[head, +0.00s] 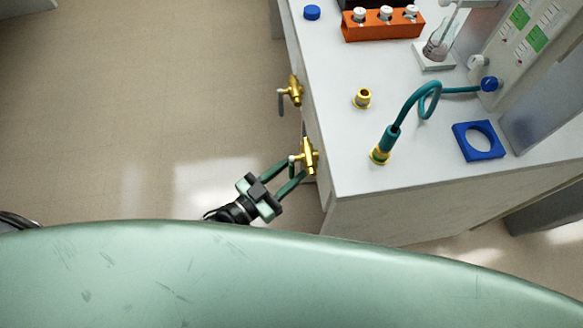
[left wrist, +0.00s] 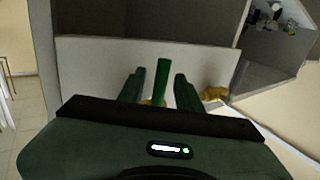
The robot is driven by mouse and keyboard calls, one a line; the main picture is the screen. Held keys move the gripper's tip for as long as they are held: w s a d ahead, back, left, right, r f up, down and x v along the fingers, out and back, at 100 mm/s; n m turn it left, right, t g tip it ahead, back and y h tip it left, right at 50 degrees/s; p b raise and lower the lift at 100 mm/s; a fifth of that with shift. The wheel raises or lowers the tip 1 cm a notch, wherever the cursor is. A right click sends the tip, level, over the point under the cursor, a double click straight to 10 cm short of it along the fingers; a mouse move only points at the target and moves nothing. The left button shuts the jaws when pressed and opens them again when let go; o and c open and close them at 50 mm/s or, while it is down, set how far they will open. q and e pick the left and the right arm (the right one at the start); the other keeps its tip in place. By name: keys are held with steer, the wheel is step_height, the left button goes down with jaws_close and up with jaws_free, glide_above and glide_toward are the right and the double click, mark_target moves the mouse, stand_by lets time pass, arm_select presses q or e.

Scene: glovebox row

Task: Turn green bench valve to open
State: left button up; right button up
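The near brass valve (head: 310,156) is mounted on the bench's side face. In the left wrist view its green lever (left wrist: 161,78) stands upright between my fingers, its brass body mostly hidden behind my gripper. My left gripper (head: 293,168) is at this valve. In the left wrist view the fingers of my left gripper (left wrist: 160,88) are spread on either side of the lever, with a gap on each side. My right gripper is not in view.
A second brass valve (head: 295,90) with a grey lever sits farther along the same face. On the white bench top (head: 350,140) are a teal hose (head: 405,108), a brass fitting (head: 362,98), a blue ring holder (head: 478,141) and an orange rack (head: 383,25). Open floor lies left.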

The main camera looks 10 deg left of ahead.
arm_select(q)
jaws_close()
stand_by(1.3)
